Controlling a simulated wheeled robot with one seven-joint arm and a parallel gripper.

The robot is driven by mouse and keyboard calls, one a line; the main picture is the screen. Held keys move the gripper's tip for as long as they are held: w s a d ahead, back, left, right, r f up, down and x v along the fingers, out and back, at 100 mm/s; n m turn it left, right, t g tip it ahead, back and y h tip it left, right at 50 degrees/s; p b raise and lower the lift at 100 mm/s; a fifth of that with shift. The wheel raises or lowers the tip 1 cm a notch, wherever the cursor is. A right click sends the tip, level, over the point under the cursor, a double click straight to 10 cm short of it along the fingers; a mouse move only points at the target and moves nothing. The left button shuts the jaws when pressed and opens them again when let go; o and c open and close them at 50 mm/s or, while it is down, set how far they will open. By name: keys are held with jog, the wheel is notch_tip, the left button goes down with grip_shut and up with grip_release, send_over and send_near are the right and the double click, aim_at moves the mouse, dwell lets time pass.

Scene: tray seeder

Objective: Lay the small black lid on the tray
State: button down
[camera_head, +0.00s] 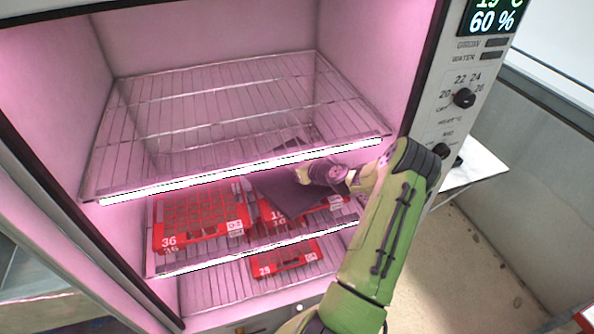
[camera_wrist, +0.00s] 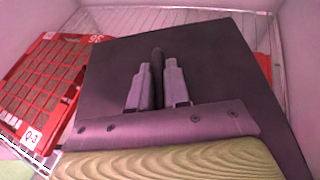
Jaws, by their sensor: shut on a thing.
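The black lid (camera_head: 282,194) is a thin dark plate on the middle shelf level of the lit cabinet. My gripper (camera_head: 318,174) reaches in from the right and is shut on the lid's raised grip. In the wrist view, the fingers (camera_wrist: 157,86) pinch this grip, and the lid (camera_wrist: 215,55) spreads out flat beneath them. Under the lid is a red tray (camera_head: 269,220), mostly covered, with its front edge showing. I cannot tell whether the lid touches this tray or hovers just above it.
A red tray numbered 36 (camera_head: 200,215) stands open to the left; it also shows in the wrist view (camera_wrist: 40,85). A smaller red tray (camera_head: 284,260) is on the shelf below. The empty upper wire shelf (camera_head: 230,110) is close above my gripper.

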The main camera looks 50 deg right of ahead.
jog(key=shift+f+b, duration=0.3)
jog(key=shift+f, duration=0.5)
jog(key=shift+s+d+r, duration=0.15)
jog(key=shift+d, duration=0.05)
jog(key=c, duration=1.5)
grip_release()
jog(key=shift+a, duration=0.1)
jog(key=o, duration=0.4)
jog(key=shift+s+r+p, duration=0.15)
jog(key=shift+s+p, duration=0.05)
jog(key=shift+p, duration=0.1)
notch_tip(320, 180, up, 4)
jog(key=p, duration=0.1)
send_over(319, 191)
jog(key=shift+r, duration=0.2)
